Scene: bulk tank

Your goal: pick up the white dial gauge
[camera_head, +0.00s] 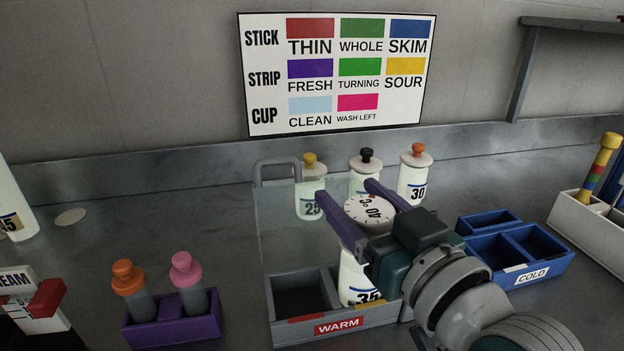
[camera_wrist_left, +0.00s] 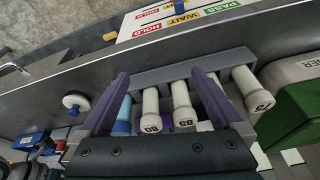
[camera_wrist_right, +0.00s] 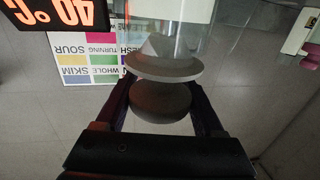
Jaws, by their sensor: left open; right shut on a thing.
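The white dial gauge (camera_head: 369,210) is a round white-faced disc with dark markings, in the middle of the head view. My right gripper (camera_head: 362,211) is shut on it, with one purple finger on each side. In the right wrist view a grey disc (camera_wrist_right: 160,102) sits between my fingers, below a paler cone-shaped piece (camera_wrist_right: 163,62). A white bottle (camera_head: 355,277) marked 35 stands under the gauge in the grey WARM tray; I cannot tell whether they touch. My left gripper (camera_wrist_left: 163,101) is open and is seen only in the left wrist view.
A clear panel (camera_head: 285,225) stands behind the WARM tray (camera_head: 284,325). Bottles with orange (camera_head: 415,170), black (camera_head: 366,172) and yellow (camera_head: 312,180) knobs stand behind. The blue COLD tray (camera_head: 505,268) is right, a purple holder (camera_head: 170,330) left. White cylinders (camera_wrist_left: 183,105) are near my left gripper.

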